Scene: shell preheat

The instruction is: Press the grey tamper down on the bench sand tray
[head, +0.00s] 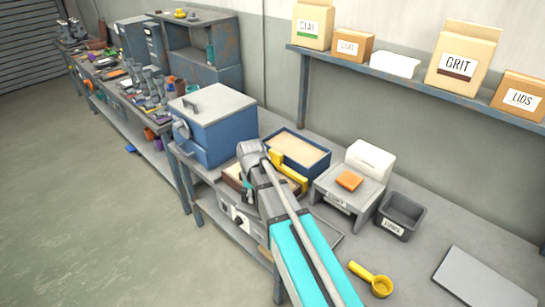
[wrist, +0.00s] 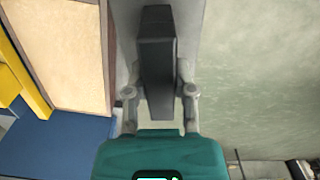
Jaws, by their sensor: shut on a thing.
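My gripper (wrist: 160,91) is shut on a dark grey block, the tamper (wrist: 157,50), in the wrist view. In that view the tamper is to the right of a brown-rimmed tray of pale sand (wrist: 62,45), not over its sand. Its height above the bench is hard to tell. In the head view a brown-rimmed sand tray (head: 232,178) shows partly behind my arm, which hides the tamper and fingertips. A blue-walled tray of sand (head: 300,150) sits behind it. I cannot tell which one the task means.
A yellow bar (head: 290,180) lies by the blue tray. A blue box with a grey lid (head: 215,110) stands left. To the right are a grey stand with an orange block (head: 349,181), a dark bin (head: 400,215) and a yellow scoop (head: 375,281). A loaded shelf (head: 420,82) hangs behind.

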